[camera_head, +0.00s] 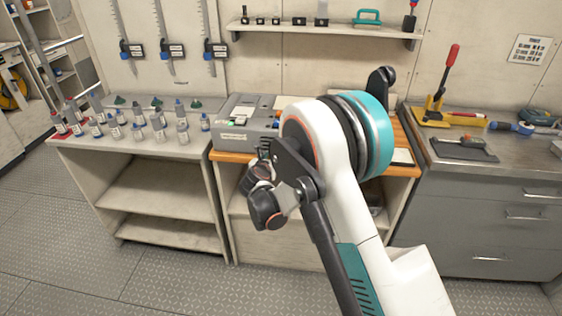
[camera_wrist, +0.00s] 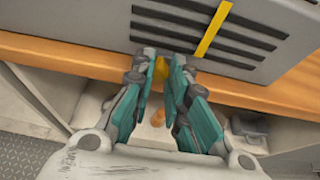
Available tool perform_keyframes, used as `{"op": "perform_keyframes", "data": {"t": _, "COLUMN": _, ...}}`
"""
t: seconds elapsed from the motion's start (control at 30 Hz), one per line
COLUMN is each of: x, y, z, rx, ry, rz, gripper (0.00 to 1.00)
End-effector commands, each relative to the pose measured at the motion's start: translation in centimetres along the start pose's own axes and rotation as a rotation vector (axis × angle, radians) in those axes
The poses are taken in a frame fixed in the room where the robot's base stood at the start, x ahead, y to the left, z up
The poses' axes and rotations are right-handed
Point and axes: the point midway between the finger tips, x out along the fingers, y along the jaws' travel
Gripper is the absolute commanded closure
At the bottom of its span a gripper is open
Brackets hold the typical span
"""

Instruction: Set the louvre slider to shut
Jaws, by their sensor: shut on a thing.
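In the wrist view, a grey housing (camera_wrist: 100,30) has black louvre slots (camera_wrist: 250,22) in its face, crossed by a slanting yellow strip (camera_wrist: 212,30). My gripper (camera_wrist: 162,62) is in front of the housing's lower edge, its teal fingers close together. A small yellow piece (camera_wrist: 158,72) shows between them, which looks like the slider's knob; the fingers hide most of it. I cannot tell the slider's position. In the head view, a grey housing (camera_head: 246,108) stands on the wooden counter; my arm hides its right part and the fingers are not clearly seen.
The orange wooden counter edge (camera_wrist: 60,62) runs just under the housing. Several bottles (camera_head: 140,132) stand on the left bench. A red-handled yellow tool (camera_head: 437,105) stands on the right metal bench. A shelf (camera_head: 330,31) hangs above. The floor in front is clear.

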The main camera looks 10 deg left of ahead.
Motion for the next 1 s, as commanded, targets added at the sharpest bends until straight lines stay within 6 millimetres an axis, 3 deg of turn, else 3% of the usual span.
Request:
{"op": "perform_keyframes", "data": {"t": 0.27, "x": 0.0, "y": 0.0, "z": 0.0, "rx": 0.001, "ry": 0.000, "rz": -0.001, "gripper": 1.00}}
{"op": "perform_keyframes", "data": {"t": 0.3, "x": 0.0, "y": 0.0, "z": 0.0, "rx": 0.001, "ry": 0.000, "rz": -0.001, "gripper": 0.76}}
{"op": "perform_keyframes", "data": {"t": 0.37, "x": 0.0, "y": 0.0, "z": 0.0, "rx": 0.001, "ry": 0.000, "rz": -0.001, "gripper": 0.64}}
{"op": "perform_keyframes", "data": {"t": 0.77, "x": -0.4, "y": 0.0, "z": 0.0, "rx": 0.001, "ry": 0.000, "rz": 0.000, "gripper": 0.64}}
{"op": "perform_keyframes", "data": {"t": 1.0, "x": -4.0, "y": 0.1, "z": 0.0, "rx": -0.001, "ry": 0.000, "rz": 0.001, "gripper": 0.64}}
